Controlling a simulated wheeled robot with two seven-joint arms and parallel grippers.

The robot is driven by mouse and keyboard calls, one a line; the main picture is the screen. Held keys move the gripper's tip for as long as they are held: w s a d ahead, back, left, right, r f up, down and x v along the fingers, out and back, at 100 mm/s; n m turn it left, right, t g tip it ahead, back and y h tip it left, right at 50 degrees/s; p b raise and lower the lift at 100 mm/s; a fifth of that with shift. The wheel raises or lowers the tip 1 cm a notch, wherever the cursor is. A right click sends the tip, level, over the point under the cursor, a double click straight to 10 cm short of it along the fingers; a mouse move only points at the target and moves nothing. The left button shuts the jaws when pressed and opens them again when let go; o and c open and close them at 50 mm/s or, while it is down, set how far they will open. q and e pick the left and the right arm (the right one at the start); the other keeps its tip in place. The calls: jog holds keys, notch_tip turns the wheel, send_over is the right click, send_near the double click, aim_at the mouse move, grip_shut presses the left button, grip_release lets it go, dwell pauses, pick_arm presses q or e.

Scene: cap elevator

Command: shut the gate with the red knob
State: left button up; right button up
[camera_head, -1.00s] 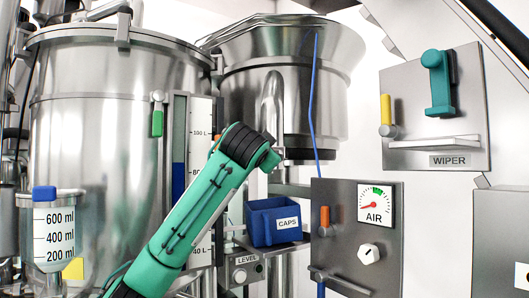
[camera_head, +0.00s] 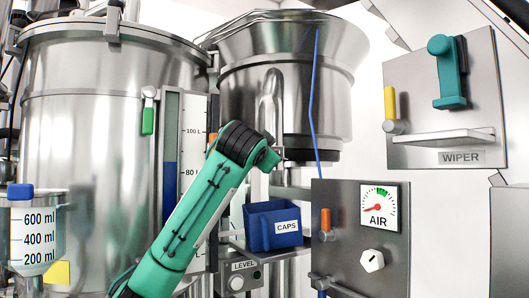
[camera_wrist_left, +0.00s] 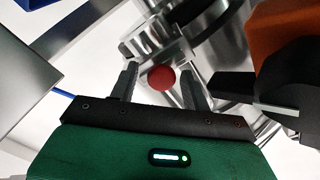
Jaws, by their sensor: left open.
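The red knob (camera_wrist_left: 161,77) shows in the left wrist view, round and dark red. It lies in the picture between the two fingertips of my left gripper (camera_wrist_left: 160,80). The fingers stand apart, with a gap on each side of the knob; depth to it is hard to judge. Metal parts show behind the knob, but I cannot make out the gate or how far it is open. In the head view my green left arm crosses the lower middle; the gripper and knob are hidden there. My right gripper is not in view.
An orange and black part (camera_wrist_left: 284,40) sits close right of the left gripper in the wrist view; I cannot identify it. In the head view stand a blue CAPS bin (camera_head: 260,232), an AIR panel (camera_head: 340,225), a WIPER panel (camera_head: 410,80) and a steel tank (camera_head: 80,130).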

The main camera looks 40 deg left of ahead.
pick_arm(q)
jog(key=b+v, duration=0.7)
jog(key=v, duration=0.7)
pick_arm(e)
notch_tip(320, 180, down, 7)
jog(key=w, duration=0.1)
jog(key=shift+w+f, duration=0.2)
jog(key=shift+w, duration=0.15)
pick_arm(q)
jog(key=shift+w+f, duration=0.1)
